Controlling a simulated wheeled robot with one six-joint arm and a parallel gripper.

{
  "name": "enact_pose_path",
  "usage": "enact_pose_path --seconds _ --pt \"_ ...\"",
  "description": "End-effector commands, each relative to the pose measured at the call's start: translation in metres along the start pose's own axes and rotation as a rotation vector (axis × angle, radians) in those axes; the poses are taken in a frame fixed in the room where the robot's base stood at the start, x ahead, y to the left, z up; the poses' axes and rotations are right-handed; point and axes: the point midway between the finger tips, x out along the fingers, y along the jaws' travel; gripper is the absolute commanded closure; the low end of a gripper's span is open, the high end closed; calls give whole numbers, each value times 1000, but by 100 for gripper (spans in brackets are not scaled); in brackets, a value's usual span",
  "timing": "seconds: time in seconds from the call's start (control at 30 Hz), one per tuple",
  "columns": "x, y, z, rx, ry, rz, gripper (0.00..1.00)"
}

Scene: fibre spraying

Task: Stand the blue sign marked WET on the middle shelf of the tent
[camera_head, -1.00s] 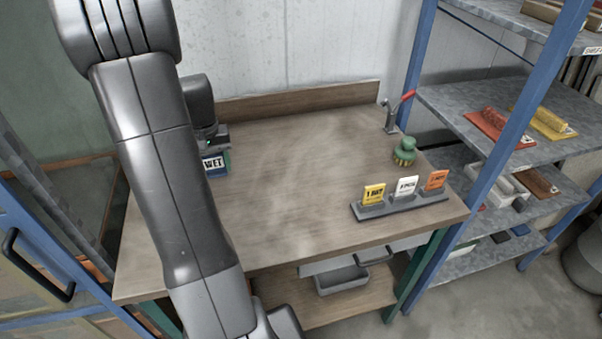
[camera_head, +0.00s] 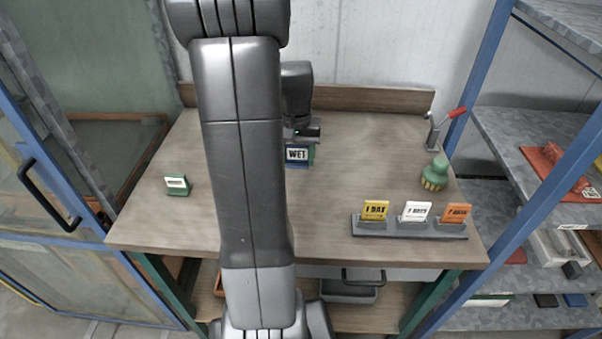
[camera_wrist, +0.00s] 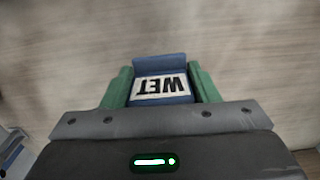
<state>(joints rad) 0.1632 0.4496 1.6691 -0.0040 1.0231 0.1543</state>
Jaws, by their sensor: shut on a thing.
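The blue sign marked WET (camera_head: 297,155) is over the wooden workbench, partly hidden behind my arm in the head view. In the wrist view the sign (camera_wrist: 160,82) sits between the two green fingers of my gripper (camera_wrist: 160,84), its lettering upside down. My gripper (camera_head: 300,148) is shut on the sign. I cannot tell whether the sign touches the bench top. The blue-framed tent (camera_head: 60,200) with a black handle stands at the left edge; its middle shelf cannot be made out clearly.
On the workbench (camera_head: 340,180) are a small green sign (camera_head: 177,185), a grey holder (camera_head: 408,230) with yellow, white and orange cards, a green brush (camera_head: 436,173) and a red-handled clamp (camera_head: 440,128). A blue-posted shelf rack (camera_head: 500,125) stands at the right.

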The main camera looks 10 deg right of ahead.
Motion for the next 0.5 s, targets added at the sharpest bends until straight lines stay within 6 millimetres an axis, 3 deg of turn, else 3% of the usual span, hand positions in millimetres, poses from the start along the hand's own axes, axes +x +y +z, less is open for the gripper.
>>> enact_pose_path --seconds 0.1,0.5 --pt "19 0 1 0 -3 1 68" --pt "63 0 0 -1 -1 0 68"
